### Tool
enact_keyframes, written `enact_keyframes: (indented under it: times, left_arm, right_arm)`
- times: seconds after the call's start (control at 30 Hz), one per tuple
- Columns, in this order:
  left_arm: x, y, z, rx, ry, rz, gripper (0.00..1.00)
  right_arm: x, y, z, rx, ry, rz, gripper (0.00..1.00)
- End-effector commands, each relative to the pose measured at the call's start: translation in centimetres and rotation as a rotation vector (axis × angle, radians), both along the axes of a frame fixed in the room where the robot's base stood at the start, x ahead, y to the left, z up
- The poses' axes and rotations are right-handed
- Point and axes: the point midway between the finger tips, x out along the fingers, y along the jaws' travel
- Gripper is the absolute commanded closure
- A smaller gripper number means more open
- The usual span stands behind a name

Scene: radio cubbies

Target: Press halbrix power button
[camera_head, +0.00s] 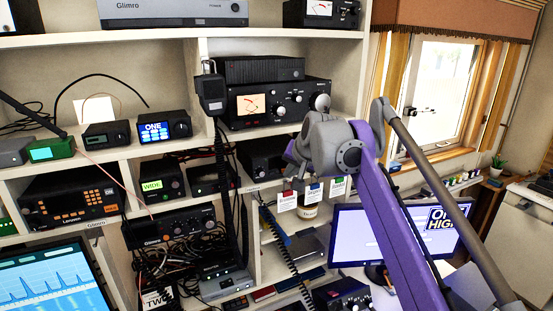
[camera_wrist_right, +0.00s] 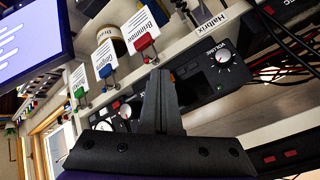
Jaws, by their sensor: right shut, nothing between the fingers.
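A label reading "Halbrix" (camera_wrist_right: 208,20) is on a shelf edge in the right wrist view, which is turned nearly upside down. Beside it is a black radio (camera_wrist_right: 200,90) with a silver knob marked VOLUME. In the head view, a black radio (camera_head: 262,160) sits in the middle cubby, partly behind my right arm. My right gripper (camera_wrist_right: 160,75) is shut and empty, its fingertips in front of the panel near the label. In the head view its fingers are hidden behind my wrist. I cannot make out the power button for certain. My left gripper is not in view.
Hanging tags (camera_wrist_right: 144,28) on coloured clips line the shelf edge close to the fingertips. A black handset (camera_head: 212,92) and its coiled cord hang left of the cubby. A monitor (camera_head: 395,235) stands at lower right. Cables crowd the lower left shelves.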

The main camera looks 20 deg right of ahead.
Motion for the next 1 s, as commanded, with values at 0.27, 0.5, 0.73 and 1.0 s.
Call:
enact_keyframes:
  times: [0.27, 0.5, 0.73, 1.0]
  left_arm:
    - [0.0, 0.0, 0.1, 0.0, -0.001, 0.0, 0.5]
    - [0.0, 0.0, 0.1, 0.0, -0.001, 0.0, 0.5]
    - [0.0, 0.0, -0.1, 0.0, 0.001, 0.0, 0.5]
    - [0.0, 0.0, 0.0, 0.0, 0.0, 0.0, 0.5]
  right_arm:
    - [-1.1, 0.0, 0.0, 0.0, 0.0, 0.0, 1.0]
    - [-1.1, 0.0, 0.0, 0.0, 0.0, 0.0, 1.0]
    - [-2.8, 0.0, 0.0, 0.0, 0.001, -0.001, 1.0]
    - [-5.6, 0.0, 0.0, 0.0, 0.0, -0.002, 1.0]
